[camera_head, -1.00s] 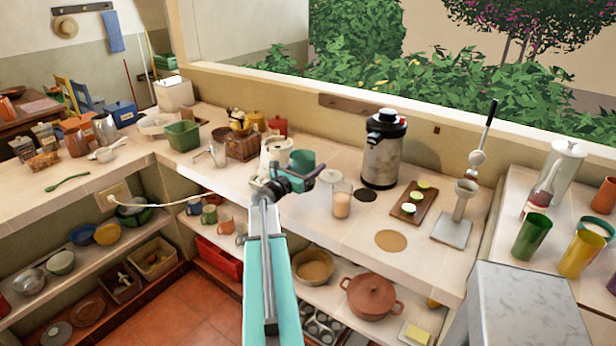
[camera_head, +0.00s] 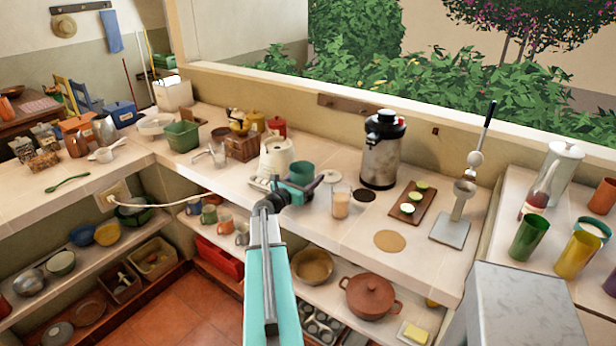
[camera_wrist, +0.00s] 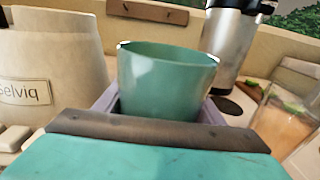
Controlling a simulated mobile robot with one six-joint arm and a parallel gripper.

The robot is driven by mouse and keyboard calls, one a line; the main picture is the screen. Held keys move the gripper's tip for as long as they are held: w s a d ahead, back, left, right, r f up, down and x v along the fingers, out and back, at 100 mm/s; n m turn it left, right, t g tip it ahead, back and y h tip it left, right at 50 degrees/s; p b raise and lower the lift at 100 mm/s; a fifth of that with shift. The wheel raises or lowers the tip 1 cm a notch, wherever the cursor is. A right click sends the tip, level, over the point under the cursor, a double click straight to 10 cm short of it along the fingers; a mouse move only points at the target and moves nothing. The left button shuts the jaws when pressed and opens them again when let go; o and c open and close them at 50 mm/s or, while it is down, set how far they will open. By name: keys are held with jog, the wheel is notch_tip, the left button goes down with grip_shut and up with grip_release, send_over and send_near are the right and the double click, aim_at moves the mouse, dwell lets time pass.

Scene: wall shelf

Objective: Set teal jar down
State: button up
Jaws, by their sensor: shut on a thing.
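The teal jar (camera_head: 301,171) is in my gripper (camera_head: 303,186), above the tiled counter (camera_head: 365,225) in the head view. In the wrist view the teal jar (camera_wrist: 165,75) stands upright, its open rim up, between the purple-grey fingers, which are shut on it. Its lower part is hidden behind my gripper, so I cannot tell whether its base touches the counter. A cream appliance (camera_head: 276,155) is close on its left. A glass with a peach-coloured drink (camera_head: 341,204) is on its right.
A steel airpot (camera_head: 382,150) stands behind to the right, near a dark coaster (camera_head: 363,194). A board with cut limes (camera_head: 411,202) and a tan round mat (camera_head: 389,241) lie farther right. The front counter around the mat is clear.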

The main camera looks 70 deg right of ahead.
jog(key=shift+f, duration=0.35)
jog(key=o, duration=1.4)
jog(key=shift+r, duration=0.2)
jog(key=b+v, duration=0.4)
jog(key=v, duration=0.7)
jog(key=shift+a, duration=0.15)
jog(key=shift+w+a, duration=0.15)
jog(key=shift+a, duration=0.25)
